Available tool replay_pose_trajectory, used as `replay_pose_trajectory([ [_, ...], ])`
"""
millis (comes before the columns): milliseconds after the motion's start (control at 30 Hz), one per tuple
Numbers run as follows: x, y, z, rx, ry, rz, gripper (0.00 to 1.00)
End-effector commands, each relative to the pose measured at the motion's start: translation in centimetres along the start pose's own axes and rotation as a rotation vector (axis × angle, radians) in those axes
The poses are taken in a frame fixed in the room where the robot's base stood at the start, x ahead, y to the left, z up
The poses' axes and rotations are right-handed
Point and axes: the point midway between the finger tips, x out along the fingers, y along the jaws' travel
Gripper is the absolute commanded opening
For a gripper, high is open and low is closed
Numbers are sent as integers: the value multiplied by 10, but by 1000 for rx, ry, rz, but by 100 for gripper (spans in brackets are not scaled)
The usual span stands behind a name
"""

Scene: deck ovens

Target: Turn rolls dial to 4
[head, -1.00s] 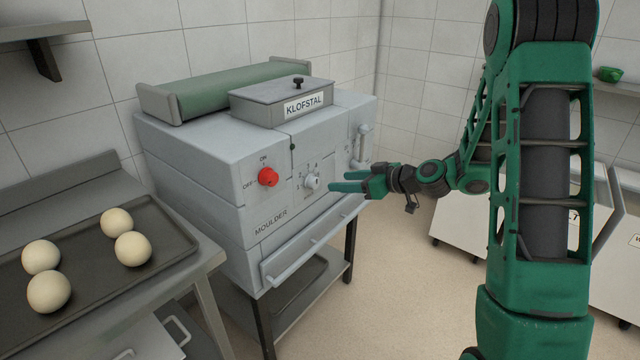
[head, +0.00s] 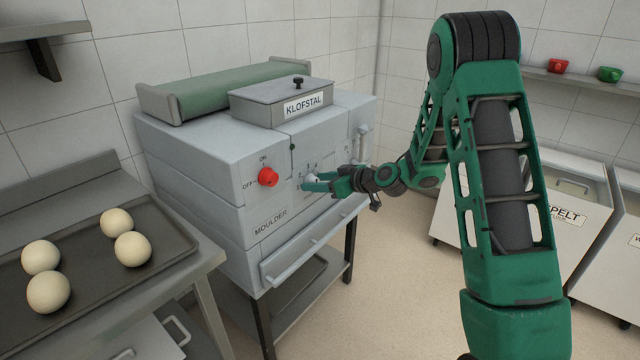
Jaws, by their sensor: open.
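The rolls dial (head: 311,178) is a small pale knob on the front of the grey moulder (head: 205,165), with small numbers around it. My gripper (head: 308,182) is green and open, with its fingertips at the dial, seemingly on either side of it. I cannot tell whether the fingers touch the knob. The fingers partly hide the dial, so its setting cannot be read.
A red on/off knob (head: 268,177) sits left of the dial. A lever (head: 361,142) is on the moulder's right. A tray (head: 175,243) with several dough balls lies on the left table. Bins (head: 570,200) stand at right.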

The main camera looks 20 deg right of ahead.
Motion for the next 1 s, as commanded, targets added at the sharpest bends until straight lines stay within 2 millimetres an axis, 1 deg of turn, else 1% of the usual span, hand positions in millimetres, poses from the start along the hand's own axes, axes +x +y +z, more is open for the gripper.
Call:
replay_pose_trajectory([
  [133,0,0,0,0,0,0,51],
  [167,0,0,0,0,0,0,44],
  [200,0,0,0,0,0,0,34],
  [267,0,0,0,0,0,0,20],
  [300,0,0,0,-1,0,0,17],
  [333,0,0,0,-1,0,1,17],
  [367,-7,11,3,1,0,5,17],
  [433,-4,6,1,1,-1,3,16],
  [667,-2,6,1,44,0,-10,16],
  [833,-1,8,1,133,1,-46,16],
  [1000,0,10,1,261,2,-99,16],
])
